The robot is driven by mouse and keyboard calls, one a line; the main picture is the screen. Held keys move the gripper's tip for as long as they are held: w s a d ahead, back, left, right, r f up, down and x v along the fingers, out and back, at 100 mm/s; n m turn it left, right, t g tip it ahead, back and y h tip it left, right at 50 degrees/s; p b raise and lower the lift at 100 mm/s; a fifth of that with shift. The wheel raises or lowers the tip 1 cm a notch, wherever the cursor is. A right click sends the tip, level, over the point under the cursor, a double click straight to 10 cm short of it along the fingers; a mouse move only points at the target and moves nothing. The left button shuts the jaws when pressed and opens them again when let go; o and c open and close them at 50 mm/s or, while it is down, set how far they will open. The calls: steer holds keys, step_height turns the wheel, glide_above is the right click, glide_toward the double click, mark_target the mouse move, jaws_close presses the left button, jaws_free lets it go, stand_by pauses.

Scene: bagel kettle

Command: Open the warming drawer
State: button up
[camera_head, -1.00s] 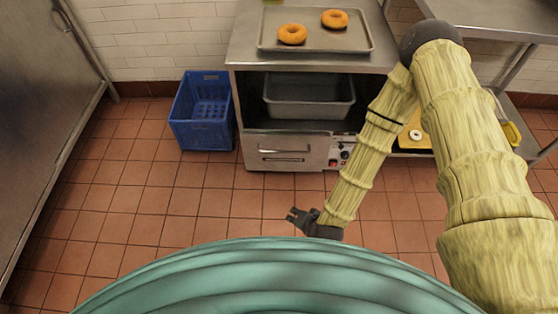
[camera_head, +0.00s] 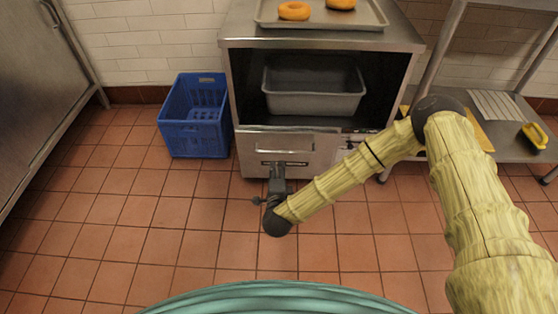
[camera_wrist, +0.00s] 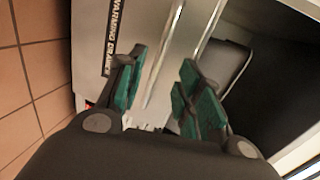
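The warming drawer (camera_head: 320,158) is a silver front low in the steel cabinet, and it looks closed. Its bar handle (camera_head: 285,149) runs across it above a dark label. In the wrist view the drawer front (camera_wrist: 145,25) is close and turned sideways, with the "WARMING DRAWER" label on the left and the handle (camera_wrist: 165,55) beyond the fingertips. My gripper (camera_head: 277,178) is low in front of the drawer. In the wrist view my gripper (camera_wrist: 160,88) is open, with teal pads apart and nothing between them. I cannot tell whether it touches the drawer.
A grey bin (camera_head: 313,103) sits in the open bay above the drawer. A tray (camera_head: 365,18) with two bagels lies on top. A blue crate (camera_head: 197,141) stands left of the cabinet, and a steel rack (camera_head: 505,142) stands right. The tiled floor in front is clear.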

mark_target(279, 152)
steer(key=shift+m+h, duration=0.3)
steer(key=b+x, duration=0.4)
steer(key=x, duration=0.7)
steer(key=shift+w+d+r, duration=0.1)
steer(key=shift+w+d, duration=0.05)
steer(key=shift+w, duration=0.2)
jaws_close()
